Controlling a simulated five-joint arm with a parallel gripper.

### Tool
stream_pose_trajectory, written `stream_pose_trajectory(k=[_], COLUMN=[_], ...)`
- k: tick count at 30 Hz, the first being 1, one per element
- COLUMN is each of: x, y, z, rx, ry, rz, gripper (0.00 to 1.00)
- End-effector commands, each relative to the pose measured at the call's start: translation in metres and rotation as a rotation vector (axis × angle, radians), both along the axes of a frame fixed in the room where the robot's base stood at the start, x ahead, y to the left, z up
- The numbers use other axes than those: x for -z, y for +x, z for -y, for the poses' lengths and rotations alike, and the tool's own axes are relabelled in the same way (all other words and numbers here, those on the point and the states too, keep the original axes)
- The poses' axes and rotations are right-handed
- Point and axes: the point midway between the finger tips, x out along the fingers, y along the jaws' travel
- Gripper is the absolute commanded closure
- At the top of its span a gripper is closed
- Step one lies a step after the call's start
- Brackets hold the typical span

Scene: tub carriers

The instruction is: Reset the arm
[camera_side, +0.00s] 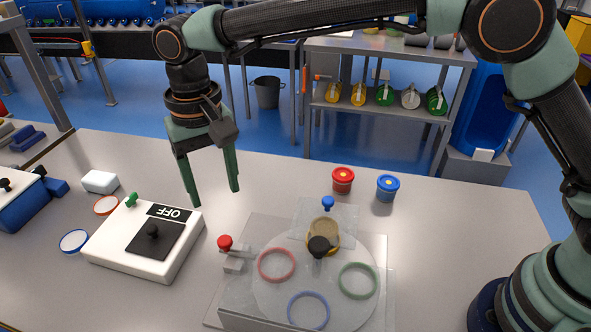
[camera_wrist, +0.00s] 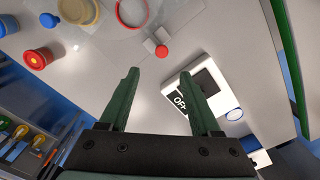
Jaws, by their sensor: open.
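My gripper (camera_side: 215,197) is open and empty, pointing down in the air above the table, behind the white box (camera_side: 120,249) with the OFF label. In the wrist view, the gripper (camera_wrist: 158,75) has nothing between its two green fingers. A clear round plate (camera_side: 270,295) carries a red ring (camera_side: 277,265), a blue ring (camera_side: 308,310), a green ring (camera_side: 357,280) and a tan round piece (camera_side: 325,240), partly hidden by a black knob (camera_side: 319,246). A red tub (camera_side: 343,180) and a blue tub (camera_side: 388,188) stand upright behind it, apart from my gripper.
A red knob (camera_side: 225,242) sits left of the plate and a blue knob (camera_side: 327,203) behind it. A small white block (camera_side: 100,181) and two loose rings lie left and behind the white box. The table's right part is clear. A shelf (camera_side: 390,50) stands beyond the table.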

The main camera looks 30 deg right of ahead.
Motion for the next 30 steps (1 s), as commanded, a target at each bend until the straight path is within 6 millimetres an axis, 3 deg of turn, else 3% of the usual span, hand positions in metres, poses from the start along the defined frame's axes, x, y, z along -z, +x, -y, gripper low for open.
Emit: stream_pose_trajectory(k=[7, 11, 20, 24, 30], x=[-0.003, -0.021, -0.078, -0.094, -0.103], y=[0.001, 0.008, 0.007, -0.007, -0.038], z=[0.004, 0.027, 0.136, 0.186, 0.251], rx=[0.002, 0.006, 0.008, 0.008, 0.007], ry=[0.003, 0.022, 0.077, 0.087, 0.082], rz=[0.004, 0.029, 0.148, 0.213, 0.310], gripper=[0.36, 0.36, 0.36, 0.36, 0.36])
